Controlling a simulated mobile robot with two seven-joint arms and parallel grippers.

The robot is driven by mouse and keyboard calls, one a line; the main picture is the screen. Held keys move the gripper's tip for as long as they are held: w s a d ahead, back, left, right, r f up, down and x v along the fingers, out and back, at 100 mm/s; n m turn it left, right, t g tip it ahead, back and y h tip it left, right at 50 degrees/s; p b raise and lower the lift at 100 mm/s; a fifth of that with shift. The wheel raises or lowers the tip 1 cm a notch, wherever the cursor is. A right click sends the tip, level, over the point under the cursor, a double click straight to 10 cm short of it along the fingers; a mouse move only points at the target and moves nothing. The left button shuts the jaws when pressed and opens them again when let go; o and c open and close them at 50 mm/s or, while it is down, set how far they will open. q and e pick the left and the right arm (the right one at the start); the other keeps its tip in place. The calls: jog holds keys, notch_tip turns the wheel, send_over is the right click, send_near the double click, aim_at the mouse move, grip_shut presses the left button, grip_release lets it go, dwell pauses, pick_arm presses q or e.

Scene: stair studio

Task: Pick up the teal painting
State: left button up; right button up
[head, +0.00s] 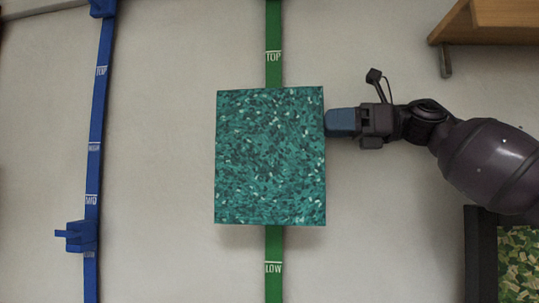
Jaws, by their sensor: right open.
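The teal painting (269,157) is a rectangular canvas with dark and pale flecks. It hangs upright in front of a green vertical strip, in the middle of the head view. My right gripper (330,122) comes in from the right at the painting's upper right edge. It is open, and its fingertip area is partly hidden by the painting's edge. I cannot tell whether the fingers touch the canvas. My left gripper is not in the head view.
The green strip (274,250) carries TOP and LOW labels. A blue strip (96,130) with a blue bracket (80,236) runs down the left. A wooden shelf (490,22) is at upper right. A dark-framed green picture (519,262) is at lower right. The wall between is bare.

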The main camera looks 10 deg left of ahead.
aim_at(304, 124)
jog(key=a, duration=0.2)
jog(key=a+p, duration=0.1)
jog(key=a, duration=0.2)
jog(key=shift+s+a, duration=0.3)
jog(key=shift+a, duration=0.1)
jog(key=shift+c, duration=0.3)
grip_shut()
